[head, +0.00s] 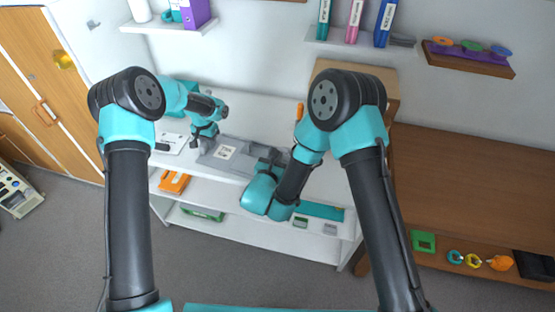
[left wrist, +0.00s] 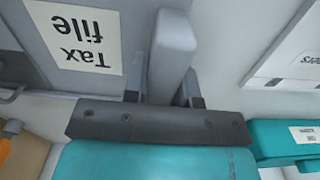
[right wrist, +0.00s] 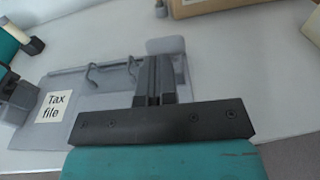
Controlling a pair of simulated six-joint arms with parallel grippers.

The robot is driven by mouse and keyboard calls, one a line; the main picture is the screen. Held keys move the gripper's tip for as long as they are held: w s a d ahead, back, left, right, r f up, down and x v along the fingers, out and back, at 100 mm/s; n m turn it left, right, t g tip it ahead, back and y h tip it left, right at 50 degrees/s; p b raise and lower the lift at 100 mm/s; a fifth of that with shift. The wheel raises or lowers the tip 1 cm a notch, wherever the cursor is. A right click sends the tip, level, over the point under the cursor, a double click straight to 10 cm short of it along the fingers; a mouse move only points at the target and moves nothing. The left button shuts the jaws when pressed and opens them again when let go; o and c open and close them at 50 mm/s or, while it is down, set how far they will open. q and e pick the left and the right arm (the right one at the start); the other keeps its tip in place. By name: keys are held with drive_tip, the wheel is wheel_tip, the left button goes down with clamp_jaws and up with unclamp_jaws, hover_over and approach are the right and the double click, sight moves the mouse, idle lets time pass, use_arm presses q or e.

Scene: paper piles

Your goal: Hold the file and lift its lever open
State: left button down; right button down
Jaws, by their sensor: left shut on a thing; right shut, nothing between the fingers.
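The grey file (head: 208,160) lies open on the white table, with a "Tax file" label on its left part. It also shows in the right wrist view (right wrist: 75,112), with metal rings (right wrist: 95,76) standing up at its middle. My left gripper (head: 196,143) is shut on the file's left edge; in the left wrist view its fingers (left wrist: 163,92) straddle a thick grey edge. My right gripper (right wrist: 154,80) is shut and empty, right of the rings. A pale grey plate (right wrist: 165,45) stands just behind its fingertips; I cannot tell if it is the lever or if they touch.
A white sheet or folder (head: 172,142) lies left of the file. A cardboard box (right wrist: 215,5) stands at the back right of the table. Orange and green things lie on the shelves below. A brown desk (head: 460,190) stands to the right.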

drive_tip(key=shift+w+d+r+g, duration=0.1)
drive_tip(key=shift+w+r+g, duration=0.2)
drive_tip(key=shift+g, duration=0.1)
drive_tip(key=w+r+g, duration=0.1)
drive_tip(key=w+r+g+y, duration=0.1)
drive_tip(key=g, duration=0.1)
drive_tip(key=shift+w+d+r, duration=0.2)
drive_tip(key=shift+d+r, duration=0.2)
drive_tip(key=shift+w+d+r+g+y, duration=0.25)
drive_tip(key=shift+w+r+g+y, duration=0.15)
drive_tip(key=shift+w+g, duration=0.4)
drive_tip(key=shift+w+d+r+g+y, duration=0.15)
drive_tip(key=shift+w+r+g+y, duration=0.05)
drive_tip(key=shift+w+g, duration=0.35)
drive_tip(key=shift+w+d+r+g+y, duration=0.2)
drive_tip(key=shift+w+g, duration=0.2)
drive_tip(key=shift+g, duration=0.25)
drive_tip(key=shift+w+d+g, duration=0.2)
drive_tip(key=shift+w+g, duration=0.1)
drive_tip(key=shift+w, duration=0.4)
drive_tip(key=shift+w+d, duration=0.25)
drive_tip(key=shift+w, duration=0.65)
drive_tip(key=shift+w+d, duration=0.25)
drive_tip(key=shift+w, duration=0.6)
drive_tip(key=shift+s+r, duration=0.1)
